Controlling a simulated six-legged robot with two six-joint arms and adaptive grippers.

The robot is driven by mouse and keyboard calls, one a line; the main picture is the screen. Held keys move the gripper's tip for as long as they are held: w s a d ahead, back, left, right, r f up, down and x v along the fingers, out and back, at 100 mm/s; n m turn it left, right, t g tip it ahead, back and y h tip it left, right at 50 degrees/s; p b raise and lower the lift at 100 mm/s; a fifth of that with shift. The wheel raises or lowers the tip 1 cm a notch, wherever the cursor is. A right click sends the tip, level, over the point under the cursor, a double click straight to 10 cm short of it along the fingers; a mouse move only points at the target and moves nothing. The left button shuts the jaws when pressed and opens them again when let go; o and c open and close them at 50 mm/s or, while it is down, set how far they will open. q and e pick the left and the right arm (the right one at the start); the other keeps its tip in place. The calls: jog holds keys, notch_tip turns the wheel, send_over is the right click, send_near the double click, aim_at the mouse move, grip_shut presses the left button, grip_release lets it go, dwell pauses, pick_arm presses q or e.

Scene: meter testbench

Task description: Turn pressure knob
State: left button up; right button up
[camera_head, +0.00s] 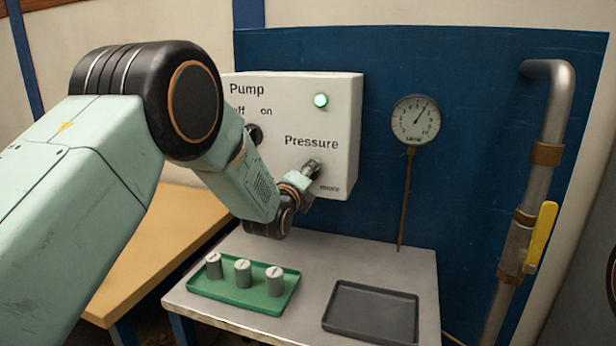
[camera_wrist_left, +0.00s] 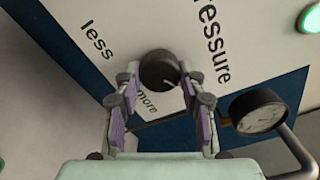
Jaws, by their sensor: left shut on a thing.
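The control box (camera_head: 347,125) is white, with a "Pump" switch and a "Pressure" label. The pressure knob (camera_wrist_left: 158,70) is round and dark with a pale mark, set between the words "less" and "more". My left gripper (camera_wrist_left: 160,80) is shut on it, one finger on each side. In the head view my left gripper (camera_head: 311,170) reaches the box below "Pressure" and mostly hides the knob. The round gauge (camera_head: 416,120) has its needle pointing up and right; it also shows in the wrist view (camera_wrist_left: 258,112). My right gripper is not in view.
A green lamp (camera_head: 321,100) is lit on the box. Below, a green tray (camera_head: 248,298) holds 3 grey cylinders, beside an empty dark tray (camera_head: 371,312). A pipe with a yellow valve handle (camera_head: 541,235) stands at the right.

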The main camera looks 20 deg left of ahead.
pick_arm(q)
jog(key=m, duration=0.4)
jog(key=shift+r+m, duration=0.1)
jog(key=shift+m, duration=0.3)
dwell(0.4)
jog(key=o, duration=1.1)
jog(key=shift+o, duration=0.2)
jog(key=shift+s, duration=0.1)
jog(key=s, duration=1.1)
jog(key=shift+s+a, duration=0.2)
jog(key=shift+s, duration=0.2)
